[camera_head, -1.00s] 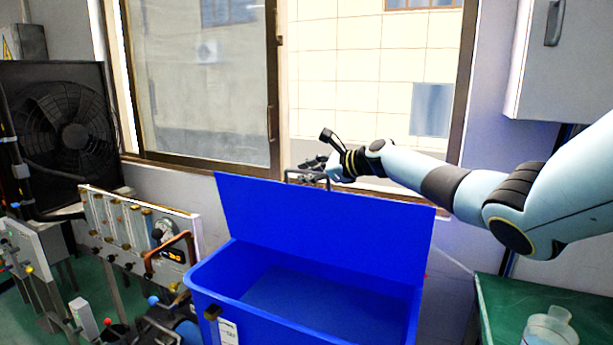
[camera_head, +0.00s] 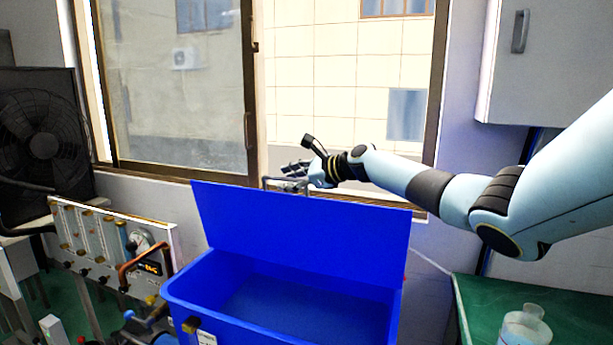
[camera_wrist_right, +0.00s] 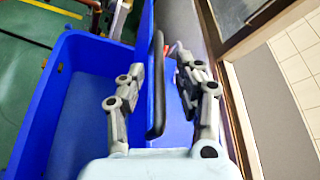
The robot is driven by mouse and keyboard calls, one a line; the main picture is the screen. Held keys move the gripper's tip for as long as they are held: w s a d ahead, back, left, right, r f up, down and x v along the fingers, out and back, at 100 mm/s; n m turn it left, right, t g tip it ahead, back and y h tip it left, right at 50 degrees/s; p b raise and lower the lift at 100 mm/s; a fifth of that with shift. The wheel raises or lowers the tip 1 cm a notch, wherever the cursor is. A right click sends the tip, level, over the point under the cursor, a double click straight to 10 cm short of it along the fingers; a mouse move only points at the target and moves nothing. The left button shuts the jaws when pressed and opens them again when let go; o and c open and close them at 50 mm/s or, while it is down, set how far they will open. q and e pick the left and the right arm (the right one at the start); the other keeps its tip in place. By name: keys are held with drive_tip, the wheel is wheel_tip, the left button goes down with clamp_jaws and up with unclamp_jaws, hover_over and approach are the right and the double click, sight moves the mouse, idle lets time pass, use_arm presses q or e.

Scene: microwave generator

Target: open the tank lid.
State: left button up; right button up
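The blue tank (camera_head: 185,293) stands open at bottom centre of the head view, its dark blue inside visible. Its blue lid (camera_head: 300,235) stands up steeply along the back edge; the lid also shows in the right wrist view (camera_wrist_right: 178,115). My right gripper (camera_head: 288,170) is just above and behind the lid's top edge in the head view, its fingers partly hidden. In the right wrist view my right gripper (camera_wrist_right: 157,60) has its fingers apart, with the lid and a black bar (camera_wrist_right: 157,85) seen between them. I cannot tell whether they touch. My left gripper is out of view.
A window (camera_head: 250,120) lies behind the lid and gripper. A panel with gauges (camera_head: 110,245) stands left of the tank, a black fan (camera_head: 40,140) farther left. A green table (camera_head: 490,300) with a clear container (camera_head: 525,325) is at right, below a wall cabinet (camera_head: 560,60).

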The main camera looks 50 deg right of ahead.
drive_tip(key=v, duration=1)
drive_tip(key=shift+s+r, duration=0.2)
drive_tip(key=shift+s, duration=0.15)
